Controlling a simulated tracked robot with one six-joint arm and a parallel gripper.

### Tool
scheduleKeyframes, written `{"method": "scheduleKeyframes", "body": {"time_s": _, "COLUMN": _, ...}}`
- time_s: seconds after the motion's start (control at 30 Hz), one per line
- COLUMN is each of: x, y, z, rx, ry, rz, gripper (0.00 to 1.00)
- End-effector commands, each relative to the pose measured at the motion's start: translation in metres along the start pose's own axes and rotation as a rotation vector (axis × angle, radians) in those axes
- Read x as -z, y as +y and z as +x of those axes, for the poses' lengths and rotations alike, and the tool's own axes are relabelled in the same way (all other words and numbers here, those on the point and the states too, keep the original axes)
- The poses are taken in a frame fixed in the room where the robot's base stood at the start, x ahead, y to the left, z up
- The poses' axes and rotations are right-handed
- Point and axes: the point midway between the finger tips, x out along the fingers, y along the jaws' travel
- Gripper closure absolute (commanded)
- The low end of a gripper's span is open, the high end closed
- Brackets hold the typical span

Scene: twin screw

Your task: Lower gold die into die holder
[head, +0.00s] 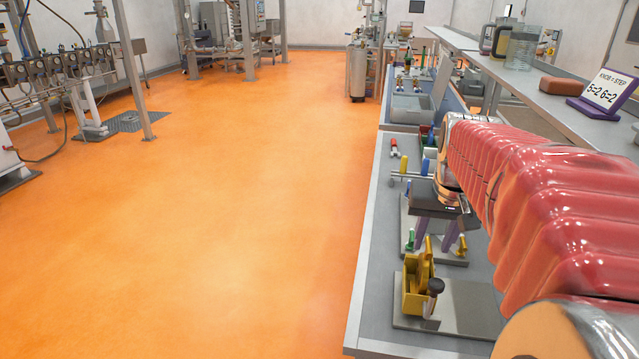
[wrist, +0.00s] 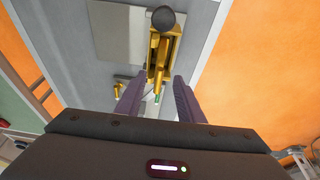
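My gripper (head: 435,244) points down over the bench, its purple fingers apart; they also show in the wrist view (wrist: 157,84). I see nothing clearly held between them. A gold, box-like fixture (head: 412,292) with a dark round knob (head: 435,286) stands on a grey plate just in front of the gripper. In the wrist view the gold fixture (wrist: 155,60) lies beyond the fingertips, roughly centred between them. A small gold piece (wrist: 117,89) lies left of the left finger. I cannot tell which gold part is the die and which the holder.
The grey bench (head: 374,285) has its left edge along the orange floor. Small coloured-handled tools (head: 403,165) stand behind the gripper. A shelf (head: 560,105) at the right carries a jar (head: 521,48), a brick-like block (head: 559,86) and a sign (head: 606,90).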

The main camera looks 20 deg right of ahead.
Motion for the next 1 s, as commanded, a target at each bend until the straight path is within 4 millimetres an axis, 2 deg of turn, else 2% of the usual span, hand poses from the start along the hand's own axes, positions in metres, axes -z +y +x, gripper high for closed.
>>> {"method": "scheduleKeyframes", "body": {"time_s": 0.5, "x": 0.000, "y": 0.000, "z": 0.071, "rx": 0.000, "ry": -0.002, "rz": 0.000, "gripper": 0.66}}
{"method": "scheduleKeyframes", "body": {"time_s": 0.7, "x": 0.000, "y": 0.000, "z": 0.084, "rx": 0.000, "ry": 0.001, "rz": 0.000, "gripper": 0.66}}
{"method": "scheduleKeyframes", "body": {"time_s": 1.0, "x": 0.000, "y": 0.000, "z": 0.085, "rx": 0.000, "ry": 0.001, "rz": 0.000, "gripper": 0.66}}
